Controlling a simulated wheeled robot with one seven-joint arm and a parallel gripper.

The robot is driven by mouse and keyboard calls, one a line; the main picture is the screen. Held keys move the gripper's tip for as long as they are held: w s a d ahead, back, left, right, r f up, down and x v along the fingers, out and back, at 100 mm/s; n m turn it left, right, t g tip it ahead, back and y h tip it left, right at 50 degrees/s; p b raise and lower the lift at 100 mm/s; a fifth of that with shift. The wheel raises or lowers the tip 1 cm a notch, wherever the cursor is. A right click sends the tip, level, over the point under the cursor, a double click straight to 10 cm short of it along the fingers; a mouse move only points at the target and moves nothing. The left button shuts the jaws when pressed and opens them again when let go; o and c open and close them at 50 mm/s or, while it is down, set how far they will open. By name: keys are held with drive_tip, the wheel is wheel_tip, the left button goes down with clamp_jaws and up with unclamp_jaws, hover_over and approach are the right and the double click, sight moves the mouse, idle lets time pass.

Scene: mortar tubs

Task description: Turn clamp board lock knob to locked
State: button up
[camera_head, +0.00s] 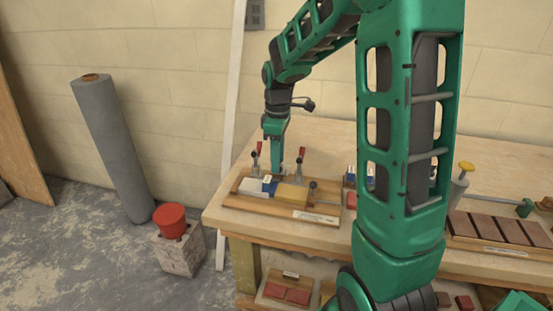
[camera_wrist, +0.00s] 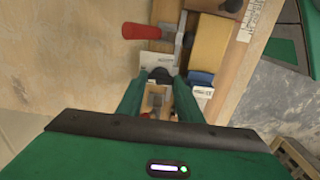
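The wooden clamp board (camera_head: 235,202) lies on the near left part of the workbench, with a label on its front edge. Two red-handled clamps stand on it: the left one (camera_head: 256,157) and the right one (camera_head: 300,161). A dark knob (camera_head: 312,187) is at its right end; a dark knob also shows at the top of the wrist view (camera_wrist: 233,4). My gripper (camera_head: 276,177) points down over the board between the clamps. In the wrist view its fingers (camera_wrist: 160,82) are apart, with a dark rounded part (camera_wrist: 160,75) at the tips; I cannot tell whether they touch it.
A yellow block (camera_head: 291,194), a blue block (camera_head: 270,186) and a pale block (camera_head: 252,187) sit on the board close to my gripper. The red clamp handle (camera_wrist: 142,31) lies just beyond the fingers. Brown tiles (camera_head: 500,228) lie farther right.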

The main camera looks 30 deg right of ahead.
drive_tip(key=shift+d, duration=0.15)
drive_tip(key=shift+m, duration=0.5)
drive_tip(key=m, duration=0.3)
drive_tip(key=shift+w+m, duration=0.1)
drive_tip(key=shift+m, duration=0.3)
drive_tip(key=m, duration=0.4)
drive_tip(key=shift+m, duration=0.3)
drive_tip(key=m, duration=0.4)
drive_tip(key=shift+m, duration=2.2)
drive_tip(key=shift+r, duration=0.1)
drive_tip(key=o, duration=1.1)
